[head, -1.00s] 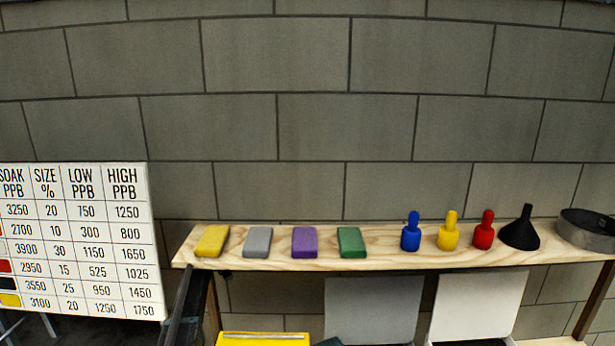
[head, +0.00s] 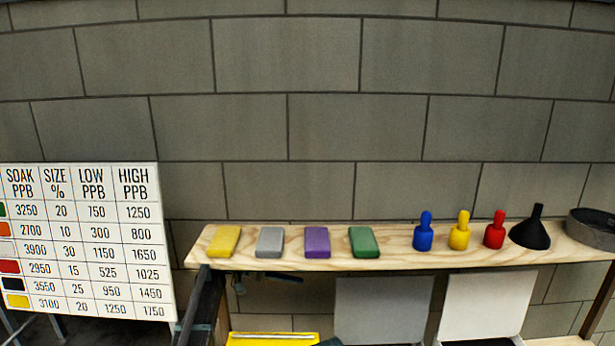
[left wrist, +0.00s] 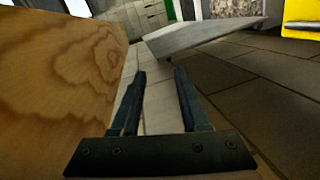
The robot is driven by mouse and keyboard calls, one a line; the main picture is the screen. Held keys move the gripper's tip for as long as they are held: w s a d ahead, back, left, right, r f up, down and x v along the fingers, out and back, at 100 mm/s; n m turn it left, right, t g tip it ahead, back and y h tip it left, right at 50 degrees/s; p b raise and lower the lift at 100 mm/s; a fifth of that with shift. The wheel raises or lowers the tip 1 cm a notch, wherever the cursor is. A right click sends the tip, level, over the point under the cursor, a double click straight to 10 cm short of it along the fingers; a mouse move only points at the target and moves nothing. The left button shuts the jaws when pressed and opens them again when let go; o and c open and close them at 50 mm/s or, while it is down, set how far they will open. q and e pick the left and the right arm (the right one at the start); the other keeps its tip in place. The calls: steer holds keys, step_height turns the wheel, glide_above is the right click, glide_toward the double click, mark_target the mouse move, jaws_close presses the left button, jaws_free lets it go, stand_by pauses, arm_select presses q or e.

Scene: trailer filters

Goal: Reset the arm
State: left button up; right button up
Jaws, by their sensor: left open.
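My left gripper (left wrist: 160,74) shows in the left wrist view with its two dark fingers apart and nothing between them. In the head view, a small dark bluish part, which may be my left gripper (head: 268,275), shows just under the left part of the shelf. My right gripper is in neither view.
A wooden shelf (head: 395,263) holds yellow, grey, purple and green blocks, blue, yellow and red bottles, a black funnel (head: 531,230) and a dark round pan (head: 594,228). A chart board (head: 84,240) stands left. A tilted grey panel (left wrist: 205,38) shows in the wrist view.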

arm_select(q)
steer(key=s+d+f+y, duration=0.1)
steer(key=s+f+y, duration=0.2)
steer(key=s+f, duration=0.2)
steer(key=s+d+f+y, duration=0.2)
steer(key=s+f+y, duration=0.2)
steer(key=s, duration=0.6)
steer(key=s+d+f+g+y, duration=0.1)
steer(key=s+f+y, duration=0.3)
steer(key=s+f, duration=0.2)
steer(key=shift+s+d+f+m, duration=0.1)
steer(key=shift+s+f+m, duration=0.05)
steer(key=shift+s, duration=0.45)
steer(key=shift+s+d+f+m, duration=0.1)
steer(key=shift+s+m, duration=0.05)
steer(key=shift+s, duration=0.4)
steer(key=s+a+f+t+y, duration=0.1)
steer(key=s+a+f+y, duration=0.1)
steer(key=s+a+y, duration=0.4)
step_height(320, 180, down, 8)
steer(key=s+b, duration=0.1)
steer(key=b, duration=0.6)
steer(key=shift+s+a+r+m+t, duration=0.2)
steer(key=shift+a+r+m+t, duration=0.1)
steer(key=shift+a, duration=0.1)
